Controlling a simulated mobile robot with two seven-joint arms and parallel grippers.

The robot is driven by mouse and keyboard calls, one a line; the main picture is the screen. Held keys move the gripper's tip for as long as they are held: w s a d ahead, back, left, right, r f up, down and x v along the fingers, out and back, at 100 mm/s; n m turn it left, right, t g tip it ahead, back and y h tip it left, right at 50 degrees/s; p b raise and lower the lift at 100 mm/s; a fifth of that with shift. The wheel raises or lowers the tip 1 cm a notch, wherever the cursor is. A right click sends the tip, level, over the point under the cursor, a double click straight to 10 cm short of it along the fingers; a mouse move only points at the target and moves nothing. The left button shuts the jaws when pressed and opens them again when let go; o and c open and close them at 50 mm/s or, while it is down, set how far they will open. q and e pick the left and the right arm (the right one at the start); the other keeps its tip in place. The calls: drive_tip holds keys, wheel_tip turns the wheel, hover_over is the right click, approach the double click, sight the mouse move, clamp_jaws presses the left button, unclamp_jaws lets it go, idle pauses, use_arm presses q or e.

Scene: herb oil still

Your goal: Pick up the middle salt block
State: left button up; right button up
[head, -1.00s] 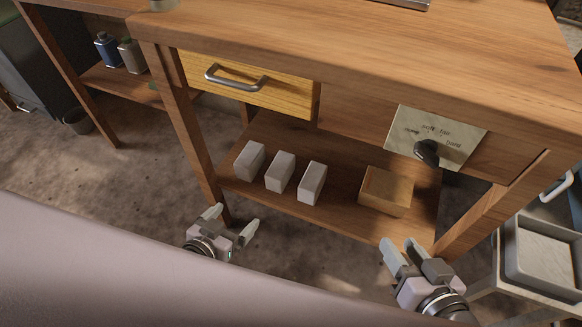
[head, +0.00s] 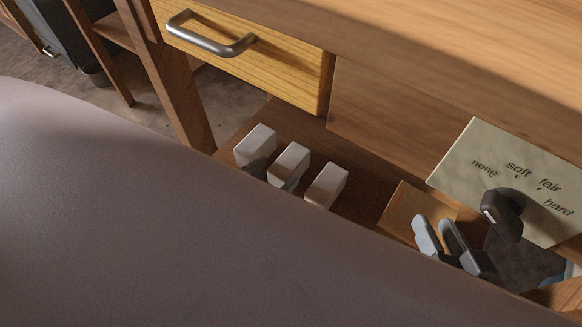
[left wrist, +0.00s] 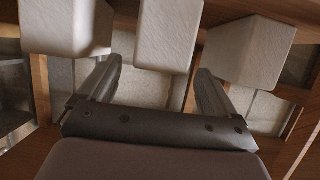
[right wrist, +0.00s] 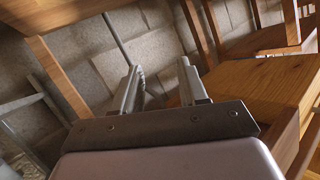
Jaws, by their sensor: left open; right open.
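Three pale salt blocks stand in a row on the lower shelf. The middle salt block (head: 290,160) stands between the left block (head: 256,140) and the right block (head: 327,183). My left gripper (left wrist: 158,72) is open and empty in the left wrist view. Its fingers point at the middle salt block (left wrist: 168,35), one on each side of its near end; I cannot tell whether they touch it. In the head view my body hides most of that gripper. My right gripper (head: 440,236) is open and empty, in front of a small wooden box.
The small wooden box (head: 408,203) sits on the shelf right of the blocks. A yellow drawer (head: 280,75) with a metal handle hangs above them. A dial plate (head: 480,150) with a dark knob (head: 503,212) is at the right. Table legs frame the shelf.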

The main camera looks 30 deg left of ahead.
sight(288, 162)
use_arm(q)
drive_tip(key=b+x, duration=0.2)
drive_tip(key=x, duration=0.1)
drive_tip(key=shift+w, duration=0.45)
drive_tip(key=shift+w+d, duration=0.15)
drive_tip(key=shift+w, duration=0.3)
clamp_jaws()
drive_tip(key=shift+w+r, duration=0.1)
drive_tip(key=shift+r, duration=0.1)
use_arm(e)
drive_tip(key=shift+s+d+n+t+h, duration=0.25)
drive_tip(key=shift+d+n+t, duration=0.3)
drive_tip(key=shift+d, duration=0.3)
